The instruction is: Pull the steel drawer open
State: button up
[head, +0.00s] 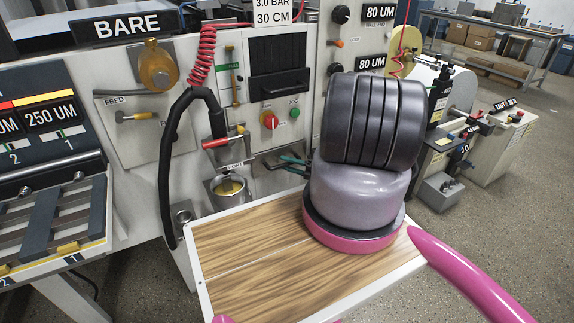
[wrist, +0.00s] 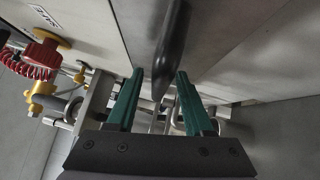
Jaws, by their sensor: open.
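My gripper (head: 287,163) is at the grey machine front, left of my own arm, in the head view; its teal fingers are small and partly hidden there. In the wrist view my gripper (wrist: 158,78) is open, with its two green fingers apart. A dark, rounded, elongated part (wrist: 172,50) shows between and beyond the fingertips. It may be the drawer's handle, but I cannot be sure, nor whether the fingers touch it. Pale grey metal faces (wrist: 228,38) lie on both sides of it. The steel drawer cannot be clearly made out in the head view, where my arm covers part of the front.
A wood-topped table (head: 245,262) with a white rim stands below my arm. A metal cup (head: 228,190), a black hose (head: 168,170) and a red coiled hose (head: 203,55) are left of my gripper. Red and green buttons (head: 270,119) sit above it. Open floor lies to the right.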

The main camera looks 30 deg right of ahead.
jog(key=shift+c, duration=0.4)
grip_shut()
dwell(1.0)
